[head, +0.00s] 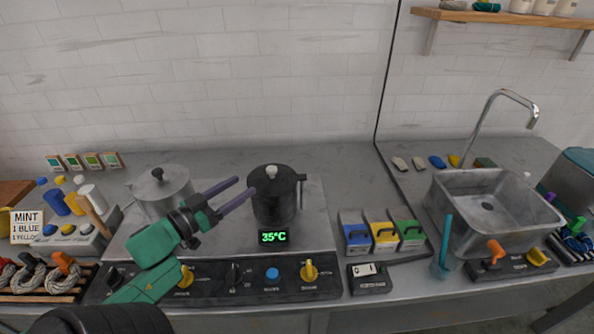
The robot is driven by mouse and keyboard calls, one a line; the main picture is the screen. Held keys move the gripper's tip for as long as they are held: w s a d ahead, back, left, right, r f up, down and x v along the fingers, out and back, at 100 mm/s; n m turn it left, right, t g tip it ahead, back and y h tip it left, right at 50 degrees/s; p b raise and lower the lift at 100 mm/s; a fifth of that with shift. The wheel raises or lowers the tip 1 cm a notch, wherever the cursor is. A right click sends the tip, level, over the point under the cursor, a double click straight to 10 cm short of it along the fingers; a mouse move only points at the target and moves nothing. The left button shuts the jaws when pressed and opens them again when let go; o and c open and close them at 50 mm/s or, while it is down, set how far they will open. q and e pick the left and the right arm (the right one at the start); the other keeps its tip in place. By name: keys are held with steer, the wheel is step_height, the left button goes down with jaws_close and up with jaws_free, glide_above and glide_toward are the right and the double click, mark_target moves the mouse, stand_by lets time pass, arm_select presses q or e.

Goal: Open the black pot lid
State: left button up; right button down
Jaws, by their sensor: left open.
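The black pot (275,205) stands upright on the right side of the metal stove plate. Its black lid (272,177) is on top, with a pale round knob (271,171) in the middle. My left gripper (245,189) is open and empty, its two dark fingers pointing right toward the pot's left side. In the picture the fingertips sit just left of the pot, lower than the knob; I cannot tell whether they touch it. My right gripper is not in view.
A grey metal pot (160,190) with a dark knob stands behind my left arm. A green 35°C display (273,237) and a panel with knobs (309,271) are in front. Blue, yellow and green boxes (383,234) and a sink (485,204) lie right. Counter behind the pots is clear.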

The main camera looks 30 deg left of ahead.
mark_target(275, 168)
arm_select(q)
steer(key=w, duration=0.4)
steer(key=w+d, duration=0.1)
steer(key=w, duration=0.4)
steer(key=w+d+f, duration=0.1)
steer(key=w, duration=0.4)
steer(key=shift+w, duration=0.15)
jaws_close()
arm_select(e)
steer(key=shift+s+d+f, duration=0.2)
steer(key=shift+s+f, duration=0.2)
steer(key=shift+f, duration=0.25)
arm_select(q)
steer(key=shift+f, duration=0.1)
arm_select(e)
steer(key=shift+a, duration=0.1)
